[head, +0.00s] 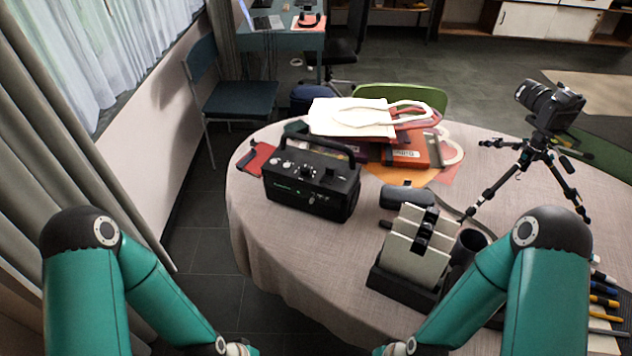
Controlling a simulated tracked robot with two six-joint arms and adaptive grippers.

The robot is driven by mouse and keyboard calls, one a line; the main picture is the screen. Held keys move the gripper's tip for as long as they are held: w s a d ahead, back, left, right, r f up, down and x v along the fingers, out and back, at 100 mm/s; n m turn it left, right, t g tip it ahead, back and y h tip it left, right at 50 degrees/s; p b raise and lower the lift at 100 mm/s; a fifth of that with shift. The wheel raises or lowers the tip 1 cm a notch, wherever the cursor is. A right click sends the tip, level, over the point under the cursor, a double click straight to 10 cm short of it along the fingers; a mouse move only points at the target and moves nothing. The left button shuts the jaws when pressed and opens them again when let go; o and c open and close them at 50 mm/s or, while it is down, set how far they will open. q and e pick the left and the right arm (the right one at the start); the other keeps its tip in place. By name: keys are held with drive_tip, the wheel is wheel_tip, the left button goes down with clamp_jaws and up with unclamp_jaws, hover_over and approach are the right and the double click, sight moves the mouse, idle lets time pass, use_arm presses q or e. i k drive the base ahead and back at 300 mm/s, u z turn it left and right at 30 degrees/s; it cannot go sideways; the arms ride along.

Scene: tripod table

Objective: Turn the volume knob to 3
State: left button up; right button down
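A black box-shaped device (313,183) with a carry handle stands upright on the table at its left side in the head view. Small knobs (282,163) and other controls show on its top. I cannot tell which one is the volume knob, and no numbers are readable. My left arm comes in at the lower left and my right arm at the lower right. Both grippers are below the picture's bottom edge, away from the device. Their fingers do not show.
The round table (262,240) has a grey cloth. A grey device (416,245) stands near its front. A camera on a small tripod (538,150) stands at the right. A white tote bag (350,117) and books (408,153) lie behind the black device. Pens (604,300) lie at front right.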

sight(305, 169)
drive_tip(key=k, duration=1.15)
drive_tip(key=u, duration=0.85)
drive_tip(key=i, duration=1.45)
drive_tip(key=z, duration=0.4)
